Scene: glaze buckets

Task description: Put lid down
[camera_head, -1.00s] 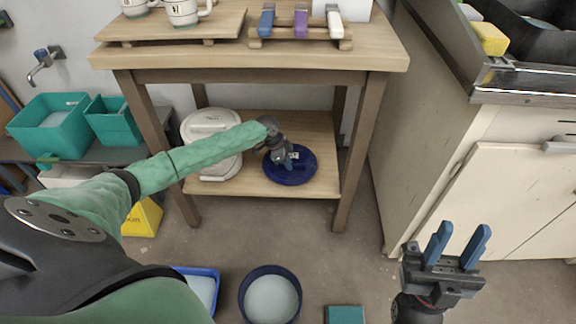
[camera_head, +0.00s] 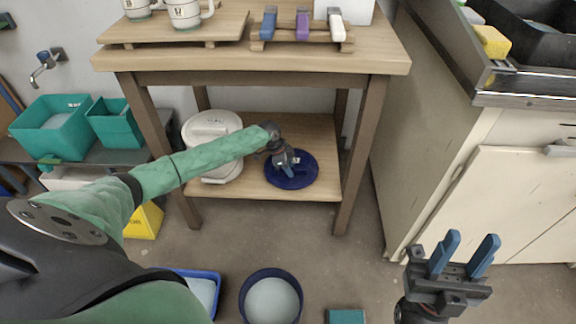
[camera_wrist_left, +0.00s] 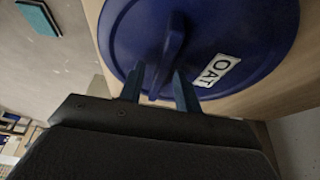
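The round dark blue lid (camera_head: 306,171) lies flat on the lower shelf (camera_head: 240,185) of the wooden table. In the left wrist view the lid (camera_wrist_left: 255,35) shows a raised bar handle (camera_wrist_left: 170,42) and a white label reading OAT. My left gripper (camera_head: 289,168) is over the lid; its two blue fingers (camera_wrist_left: 159,85) stand on either side of the handle, with narrow gaps showing. A dark blue bucket (camera_head: 245,298) with pale contents stands uncovered on the floor. My right gripper (camera_head: 467,254) is open and empty at the lower right.
A white lidded bucket (camera_head: 212,125) stands on the shelf left of the blue lid. Table legs (camera_head: 361,155) flank the shelf. A blue tray (camera_head: 212,274) and a teal block (camera_head: 346,316) are on the floor. A cream cabinet (camera_head: 425,150) stands to the right.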

